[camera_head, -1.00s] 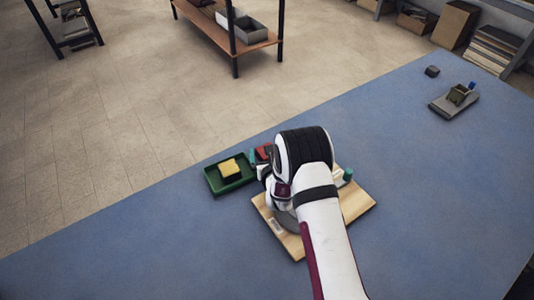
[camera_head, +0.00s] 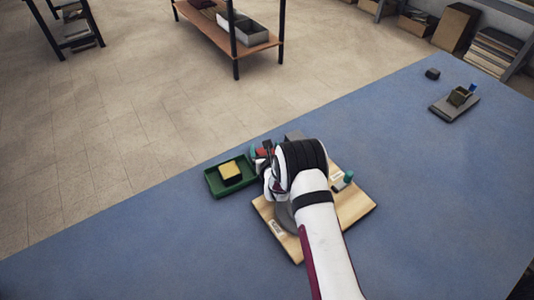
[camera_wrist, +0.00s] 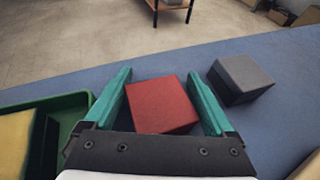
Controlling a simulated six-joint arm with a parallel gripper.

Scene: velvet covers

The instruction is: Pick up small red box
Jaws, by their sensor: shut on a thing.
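The small red box (camera_wrist: 160,104) sits between the two teal fingers of my gripper (camera_wrist: 159,74) in the wrist view. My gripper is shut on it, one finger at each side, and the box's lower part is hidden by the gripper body. In the head view, a small part of the red box (camera_head: 267,153) shows beside my wrist, to the right of the green tray. My arm hides most of it there. I cannot tell whether the box touches the blue surface.
A green tray (camera_head: 211,184) with a yellow-topped block (camera_head: 231,170) is close on the left. A grey box (camera_wrist: 240,78) stands just right of my gripper. A wooden board (camera_head: 355,207) lies beneath my arm. The blue table (camera_head: 430,200) is largely clear to the right.

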